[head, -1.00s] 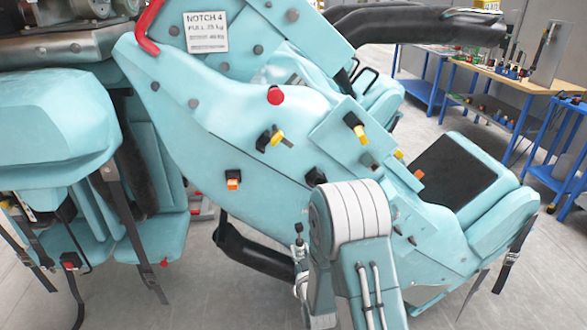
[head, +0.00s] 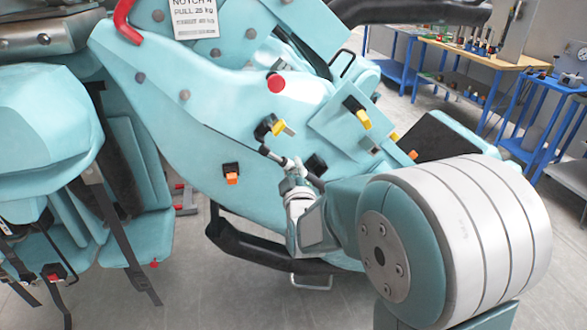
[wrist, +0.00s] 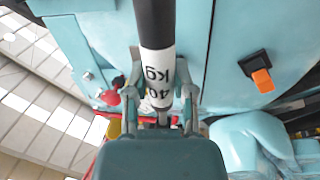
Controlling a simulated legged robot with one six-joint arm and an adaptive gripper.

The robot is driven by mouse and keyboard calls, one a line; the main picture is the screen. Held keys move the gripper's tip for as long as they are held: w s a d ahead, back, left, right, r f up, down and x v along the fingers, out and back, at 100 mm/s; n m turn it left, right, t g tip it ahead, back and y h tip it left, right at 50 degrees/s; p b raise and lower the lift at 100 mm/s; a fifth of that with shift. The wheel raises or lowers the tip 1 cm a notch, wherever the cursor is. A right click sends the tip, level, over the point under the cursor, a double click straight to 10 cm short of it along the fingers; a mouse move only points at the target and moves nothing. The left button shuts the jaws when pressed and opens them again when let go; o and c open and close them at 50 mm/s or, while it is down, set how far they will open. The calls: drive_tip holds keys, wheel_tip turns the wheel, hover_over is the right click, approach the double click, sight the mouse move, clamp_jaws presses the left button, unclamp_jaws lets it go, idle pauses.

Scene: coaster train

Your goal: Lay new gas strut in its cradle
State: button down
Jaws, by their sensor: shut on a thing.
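The gas strut is a dark rod with a white "40 kg" label. In the wrist view the strut (wrist: 155,25) runs up from between the fingers of my gripper (wrist: 162,100), which is shut on it at the label. In the head view my gripper (head: 293,168) holds the strut (head: 271,155) tilted in front of the teal seat side panel (head: 215,125). I cannot tell whether the strut touches the panel. Black brackets with yellow levers (head: 271,127) (head: 356,112) sit on the panel above it. I cannot tell which part is the cradle.
A black bracket with an orange tab (head: 231,174) is left of my gripper. A red button (head: 276,83) is above. Dark padded bars (head: 265,250) run below. Hanging straps (head: 122,235) are at left. Blue workbenches (head: 470,65) stand at the back right.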

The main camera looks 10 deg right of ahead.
drive_tip(key=shift+s+a, duration=0.1)
drive_tip(key=shift+a, duration=0.05)
drive_tip(key=shift+w+d, duration=0.4)
drive_tip(key=shift+w, duration=0.1)
drive_tip(key=w, duration=0.4)
drive_tip(key=shift+w, duration=0.35)
drive_tip(key=shift+a, duration=0.1)
drive_tip(key=shift+r, duration=0.1)
idle(0.4)
